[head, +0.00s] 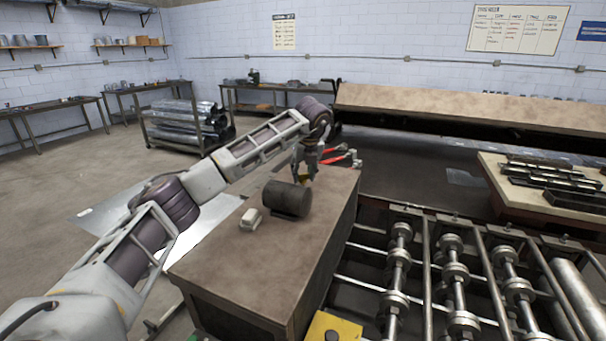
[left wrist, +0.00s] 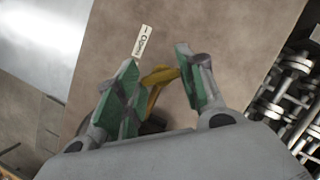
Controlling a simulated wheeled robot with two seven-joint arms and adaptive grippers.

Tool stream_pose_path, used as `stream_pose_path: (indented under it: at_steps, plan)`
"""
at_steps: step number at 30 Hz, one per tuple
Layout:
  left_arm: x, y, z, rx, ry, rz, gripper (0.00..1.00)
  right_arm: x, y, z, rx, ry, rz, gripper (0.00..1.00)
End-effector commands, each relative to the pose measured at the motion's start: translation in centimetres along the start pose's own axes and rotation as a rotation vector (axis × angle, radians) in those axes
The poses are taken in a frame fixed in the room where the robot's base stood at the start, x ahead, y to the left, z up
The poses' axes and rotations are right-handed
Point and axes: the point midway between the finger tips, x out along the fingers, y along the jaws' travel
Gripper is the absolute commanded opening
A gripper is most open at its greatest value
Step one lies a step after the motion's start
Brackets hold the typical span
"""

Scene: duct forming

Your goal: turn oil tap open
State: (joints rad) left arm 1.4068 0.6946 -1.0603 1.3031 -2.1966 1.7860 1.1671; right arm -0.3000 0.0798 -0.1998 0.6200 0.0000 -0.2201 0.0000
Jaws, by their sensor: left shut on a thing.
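A dark oil drum (head: 287,199) lies on its side on the brown bench top. The tap's yellow lever (left wrist: 160,76) sits between the green-padded fingers of my left gripper (left wrist: 160,88) in the left wrist view. A bit of yellow also shows by my left gripper (head: 307,174) at the drum's far right end in the head view. The gripper is shut on the lever. The tap body is mostly hidden behind the fingers and palm. A small white label (left wrist: 143,41) with dark lettering is beyond the fingertips. My right gripper is not in view.
A small pale block (head: 251,219) lies left of the drum on the bench (head: 240,275). Red-handled tools (head: 336,153) lie just beyond my left gripper. A roller machine (head: 450,290) stands close on the right. The bench's front part is clear.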

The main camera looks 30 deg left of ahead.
Motion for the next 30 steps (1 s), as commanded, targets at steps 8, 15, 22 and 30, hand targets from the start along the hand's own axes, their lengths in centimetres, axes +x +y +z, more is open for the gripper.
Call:
stream_pose_path:
  at_steps: [8,15,22,30]
  plan:
    - [-0.1,-0.2,0.1,-0.219,-0.002,0.089,0.15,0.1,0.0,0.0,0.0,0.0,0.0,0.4]
    - [-0.2,-0.3,0.1,-0.415,-0.001,0.17,0.15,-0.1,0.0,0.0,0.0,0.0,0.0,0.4]
    - [-0.2,-0.4,0.3,-0.602,-0.001,0.246,0.15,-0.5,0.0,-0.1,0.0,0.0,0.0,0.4]
    - [-0.2,-0.4,0.3,-0.756,-0.001,0.31,0.15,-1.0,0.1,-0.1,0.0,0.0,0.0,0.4]
